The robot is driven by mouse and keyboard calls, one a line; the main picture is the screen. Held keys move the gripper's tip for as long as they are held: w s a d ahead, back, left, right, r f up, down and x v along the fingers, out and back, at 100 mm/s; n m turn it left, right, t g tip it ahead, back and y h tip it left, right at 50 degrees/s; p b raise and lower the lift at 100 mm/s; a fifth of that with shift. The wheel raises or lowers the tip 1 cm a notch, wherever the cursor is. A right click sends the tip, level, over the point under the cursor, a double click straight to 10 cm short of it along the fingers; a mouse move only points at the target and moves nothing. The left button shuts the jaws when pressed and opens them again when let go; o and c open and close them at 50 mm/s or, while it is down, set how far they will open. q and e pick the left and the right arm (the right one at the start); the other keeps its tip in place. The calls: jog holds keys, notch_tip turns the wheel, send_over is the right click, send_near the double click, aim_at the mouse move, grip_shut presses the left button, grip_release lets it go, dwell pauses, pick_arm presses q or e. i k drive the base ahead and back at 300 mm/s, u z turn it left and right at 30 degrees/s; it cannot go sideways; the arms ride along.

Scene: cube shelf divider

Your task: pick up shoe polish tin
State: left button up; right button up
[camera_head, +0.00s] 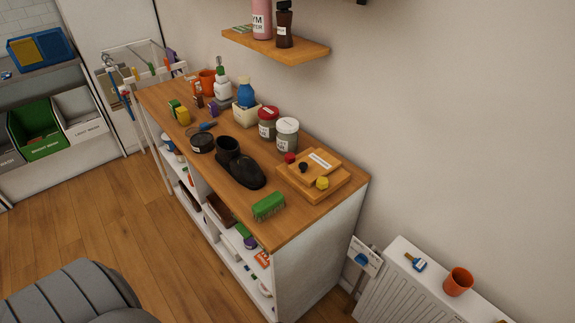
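A round, dark, low tin (202,143), which looks like the shoe polish tin, sits on the wooden top of the shelf unit (225,180), near its front edge. A black shoe or boot (243,170) stands just right of it, close by. A blue-and-dark brush-like item (207,127) lies behind the tin. The tin's label cannot be read. Neither of my grippers is in view.
A green brush (269,206), wooden boards (314,174) and jars (287,135) share the top. A wall shelf (276,46) with bottles hangs above. A radiator (400,285) stands right. An unidentified grey ribbed shape (75,293) fills the lower left. Floor before the unit is clear.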

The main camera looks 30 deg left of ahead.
aim_at(203, 143)
jog(key=u, duration=3)
jog(key=i, duration=1.15)
jog(key=z, duration=2.5)
